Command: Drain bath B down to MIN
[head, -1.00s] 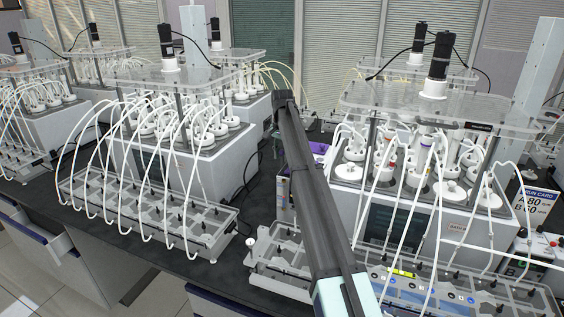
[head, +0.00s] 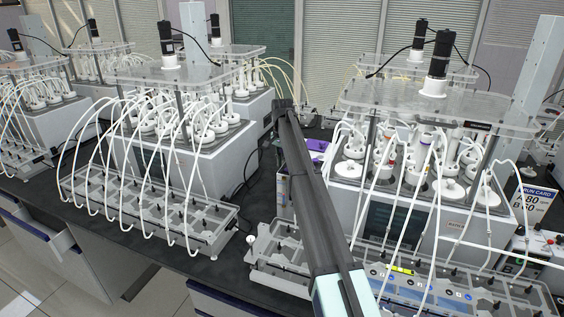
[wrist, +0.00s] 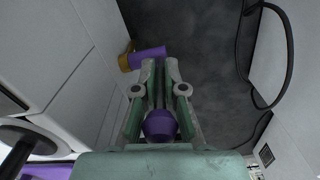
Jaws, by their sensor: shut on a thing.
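A white bath unit (head: 455,225) with a clear top plate and several white-capped bottles stands at the right in the head view. The label on its front is too small to read surely, and I see no MIN mark or water level. In the wrist view, a purple lever (wrist: 150,56) on a brass-coloured valve body (wrist: 125,59) shows low beside a white wall. My gripper (wrist: 158,66) has its fingers close together at the purple lever and is shut on it, though the contact is partly hidden. A round purple part (wrist: 159,125) shows between the finger bases. My arm hides the gripper in the head view.
Another bath unit (head: 190,150) with white tubes stands at the left. Grey trays (head: 150,215) lie in front of the units. A run card (head: 537,200) stands at the far right. In the wrist view, a black cable (wrist: 240,60) hangs right of the narrow dark gap.

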